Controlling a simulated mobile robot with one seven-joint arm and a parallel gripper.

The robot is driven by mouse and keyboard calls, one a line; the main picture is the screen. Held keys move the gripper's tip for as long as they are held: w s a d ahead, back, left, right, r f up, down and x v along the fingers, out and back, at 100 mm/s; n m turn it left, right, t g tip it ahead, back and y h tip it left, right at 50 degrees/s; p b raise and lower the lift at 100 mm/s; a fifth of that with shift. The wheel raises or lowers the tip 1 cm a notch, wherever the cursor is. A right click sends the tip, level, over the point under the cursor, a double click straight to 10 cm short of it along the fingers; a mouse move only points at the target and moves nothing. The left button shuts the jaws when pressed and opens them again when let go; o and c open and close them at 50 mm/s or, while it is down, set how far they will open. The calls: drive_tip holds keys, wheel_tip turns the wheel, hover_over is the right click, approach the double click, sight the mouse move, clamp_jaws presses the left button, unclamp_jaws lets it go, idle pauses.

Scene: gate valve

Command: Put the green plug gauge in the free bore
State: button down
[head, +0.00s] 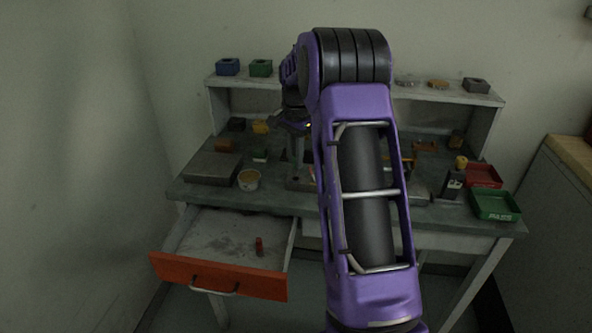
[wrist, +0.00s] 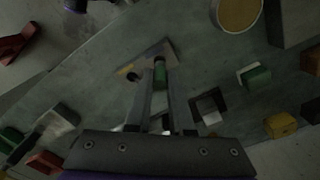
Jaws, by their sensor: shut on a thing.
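My gripper (wrist: 158,82) is shut on the green plug gauge (wrist: 159,73), held between its fingertips in the wrist view. A dark cylinder with a yellow-orange end (wrist: 133,76) is at the plate's left side, beside the green gauge. I cannot make out the free bore, nor whether the gauge touches the plate. In the head view my purple arm covers much of the middle of the bench.
Red (head: 484,175) and green (head: 496,205) bins are at the right. An open drawer (head: 224,270) holds a small reddish object (head: 259,246). A shelf (head: 440,92) runs behind.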

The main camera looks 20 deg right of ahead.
drive_tip(key=shift+f, duration=1.95)
drive_tip(key=shift+f, duration=0.1)
drive_tip(key=c, duration=0.8)
unclamp_jaws()
wheel_tip(320, 180, up, 12)
drive_tip(key=shift+r+p, duration=0.15)
drive_tip(key=shift+p, duration=0.35)
